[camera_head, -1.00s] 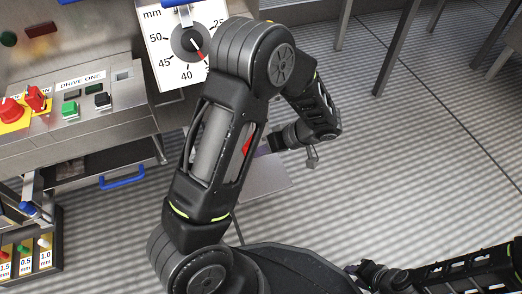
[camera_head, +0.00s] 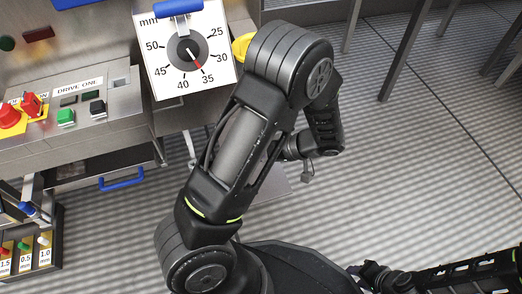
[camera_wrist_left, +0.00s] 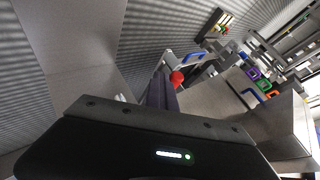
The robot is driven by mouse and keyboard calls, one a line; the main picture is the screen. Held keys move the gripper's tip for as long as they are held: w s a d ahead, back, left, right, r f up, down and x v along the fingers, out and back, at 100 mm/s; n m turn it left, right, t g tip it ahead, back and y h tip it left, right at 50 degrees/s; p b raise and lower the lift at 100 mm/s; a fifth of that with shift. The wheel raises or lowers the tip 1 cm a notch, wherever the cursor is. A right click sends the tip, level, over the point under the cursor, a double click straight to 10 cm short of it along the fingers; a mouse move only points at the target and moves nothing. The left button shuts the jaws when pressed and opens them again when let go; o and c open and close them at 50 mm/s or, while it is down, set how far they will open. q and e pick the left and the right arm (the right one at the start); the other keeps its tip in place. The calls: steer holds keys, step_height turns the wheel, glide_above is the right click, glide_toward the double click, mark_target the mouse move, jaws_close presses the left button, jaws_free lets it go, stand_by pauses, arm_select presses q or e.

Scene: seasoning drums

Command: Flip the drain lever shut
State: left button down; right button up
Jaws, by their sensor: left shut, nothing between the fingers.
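A red knob (camera_wrist_left: 177,78), which looks like the handle of the drain lever, shows in the left wrist view. The rest of the lever is hard to make out. My left gripper (camera_wrist_left: 162,76) is shut and empty, with its dark fingers just left of the red knob; I cannot tell whether they touch. In the head view the left arm hides the knob and the left fingers. My right gripper (camera_head: 366,273) is low at the right in the head view, too small to tell its opening.
A white dial plate (camera_head: 190,85) with a blue handle (camera_head: 178,8) stands at the upper left, with a yellow part (camera_head: 241,45) beside it. A control panel (camera_head: 125,100) with buttons is further left. The striped floor (camera_head: 420,160) at the right is clear apart from metal legs.

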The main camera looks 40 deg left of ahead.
arm_select(q)
steer(key=shift+s+a+r+p, duration=0.25)
steer(key=shift+s+r+p, duration=0.15)
steer(key=shift+r, duration=0.1)
steer(key=shift+s+a+r+p, duration=0.2)
steer(key=shift+s+r+p, duration=0.1)
steer(key=shift+r+p, duration=0.15)
arm_select(e)
steer(key=shift+w+r, duration=0.2)
steer(key=shift+r, duration=0.25)
steer(key=shift+w+r, duration=0.2)
steer(key=shift+r, duration=0.25)
arm_select(q)
steer(key=shift+r, duration=0.15)
arm_select(e)
steer(key=shift+r, duration=0.15)
